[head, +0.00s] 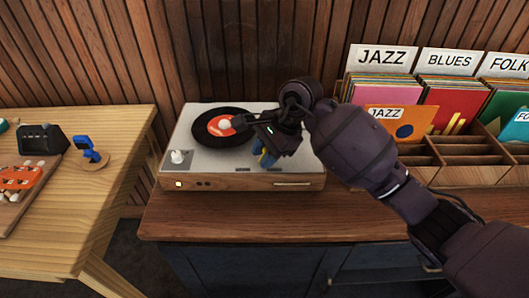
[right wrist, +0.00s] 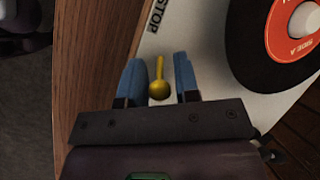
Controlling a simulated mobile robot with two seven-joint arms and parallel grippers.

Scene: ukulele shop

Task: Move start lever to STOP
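The start lever (right wrist: 159,80) is a short yellow lever with a round knob on the grey-white top of the record player (head: 215,165). A black "STOP" label (right wrist: 155,14) shows beyond it in the right wrist view. My right gripper (right wrist: 160,78) has its two blue fingers on either side of the lever, with a visible gap on both sides; it is open. In the head view, my right gripper (head: 266,158) is over the player's front right part and largely hides the lever. My left gripper is not in view.
A black record with a red label (head: 214,128) lies on the player, left of my gripper. The player stands on a wooden cabinet (head: 230,215). A record crate (head: 468,174) stands to the right. A wooden table (head: 95,180) with small items is at left.

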